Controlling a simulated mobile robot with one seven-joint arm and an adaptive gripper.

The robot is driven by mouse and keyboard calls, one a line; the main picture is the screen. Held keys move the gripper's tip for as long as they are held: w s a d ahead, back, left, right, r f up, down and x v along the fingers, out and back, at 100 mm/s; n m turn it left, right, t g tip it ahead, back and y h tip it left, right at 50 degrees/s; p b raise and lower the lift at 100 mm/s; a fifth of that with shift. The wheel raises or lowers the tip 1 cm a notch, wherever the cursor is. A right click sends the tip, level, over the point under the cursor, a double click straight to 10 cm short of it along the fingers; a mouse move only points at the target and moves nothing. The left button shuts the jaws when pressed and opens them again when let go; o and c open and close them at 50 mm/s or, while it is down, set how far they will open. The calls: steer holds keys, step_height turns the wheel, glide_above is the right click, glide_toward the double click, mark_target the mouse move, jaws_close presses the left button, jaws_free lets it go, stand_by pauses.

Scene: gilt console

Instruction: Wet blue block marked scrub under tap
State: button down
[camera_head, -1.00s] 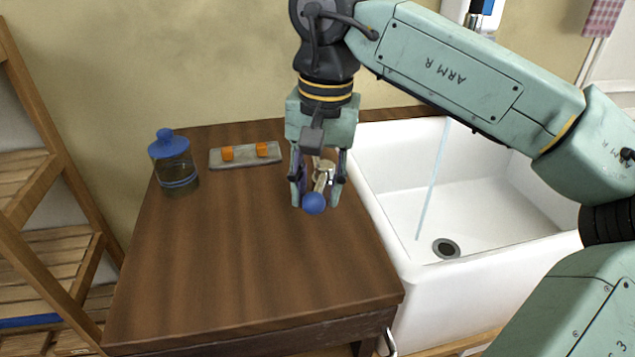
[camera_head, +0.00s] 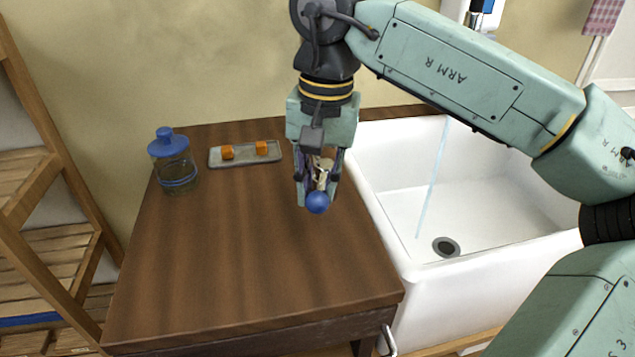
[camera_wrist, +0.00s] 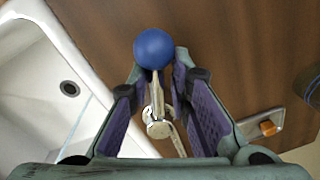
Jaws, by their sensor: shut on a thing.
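My gripper (camera_head: 317,192) is shut on a metal lever (camera_wrist: 157,97) with a round blue knob (camera_head: 317,203), over the right part of the wooden counter. In the wrist view, the knob (camera_wrist: 154,48) sticks out past the fingertips, and the lever joins a round metal fitting (camera_wrist: 159,128) between the fingers. A thin stream of water (camera_head: 432,180) falls into the white sink (camera_head: 480,200) at the right; its spout is hidden behind my arm. I see no blue block marked scrub.
A grey tray (camera_head: 243,160) with two orange blocks stands at the counter's back. A glass jar with a blue lid (camera_head: 172,143) stands at the back left. The front of the counter (camera_head: 240,260) is clear. A wooden shelf (camera_head: 40,180) is at the left.

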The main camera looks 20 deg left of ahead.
stand_by(0.3)
steer(key=shift+d+n, duration=0.3)
steer(key=shift+n, duration=0.3)
steer(key=c, duration=1.6)
jaws_free()
steer(key=shift+c, duration=0.2)
step_height(320, 180, up, 12)
steer(key=shift+d, duration=0.4)
steer(key=shift+w, duration=0.1)
